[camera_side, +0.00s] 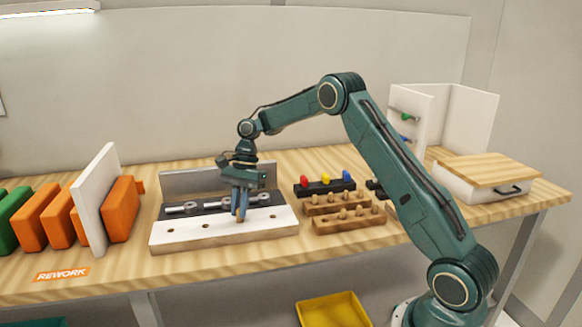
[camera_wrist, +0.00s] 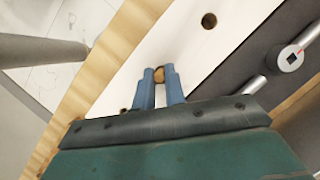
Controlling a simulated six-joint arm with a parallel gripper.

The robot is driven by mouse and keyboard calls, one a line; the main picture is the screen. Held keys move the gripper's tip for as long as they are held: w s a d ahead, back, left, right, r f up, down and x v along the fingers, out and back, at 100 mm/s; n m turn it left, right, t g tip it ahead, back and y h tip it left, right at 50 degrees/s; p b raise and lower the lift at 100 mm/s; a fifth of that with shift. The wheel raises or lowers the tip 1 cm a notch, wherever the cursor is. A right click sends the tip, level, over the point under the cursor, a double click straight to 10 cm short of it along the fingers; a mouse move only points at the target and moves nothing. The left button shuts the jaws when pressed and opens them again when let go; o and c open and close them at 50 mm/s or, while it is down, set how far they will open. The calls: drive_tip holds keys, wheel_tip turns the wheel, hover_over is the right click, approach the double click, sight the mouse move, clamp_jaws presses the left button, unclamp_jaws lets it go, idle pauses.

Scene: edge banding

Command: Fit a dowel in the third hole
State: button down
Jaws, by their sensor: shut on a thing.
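The white panel (camera_side: 185,238) lies on the bench, with a row of dark holes along its top. Two holes show to the left of my gripper in the side view, and one hole (camera_wrist: 209,20) is clear in the wrist view. My gripper (camera_side: 240,217) points down over the panel, its blue fingertips close to the surface. In the wrist view my gripper (camera_wrist: 159,82) is shut on a small tan wooden dowel (camera_wrist: 159,74), whose end shows between the fingertips. The dowel's lower end is hidden, so I cannot tell whether it is in a hole.
Wooden racks (camera_side: 350,220) with several dowels stand to the right. A dark rack (camera_side: 318,188) with red, yellow and blue knobs is behind them. Metal fittings (camera_side: 182,209) lie on the dark strip behind the panel. Orange boards (camera_side: 121,209) and a white divider stand left.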

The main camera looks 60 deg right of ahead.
drive_tip(key=shift+f, duration=0.55)
idle(0.9)
drive_tip(key=c, duration=1.4)
unclamp_jaws()
drive_tip(key=shift+o, duration=0.2)
drive_tip(key=shift+r, duration=0.2)
drive_tip(key=shift+r, duration=2.3)
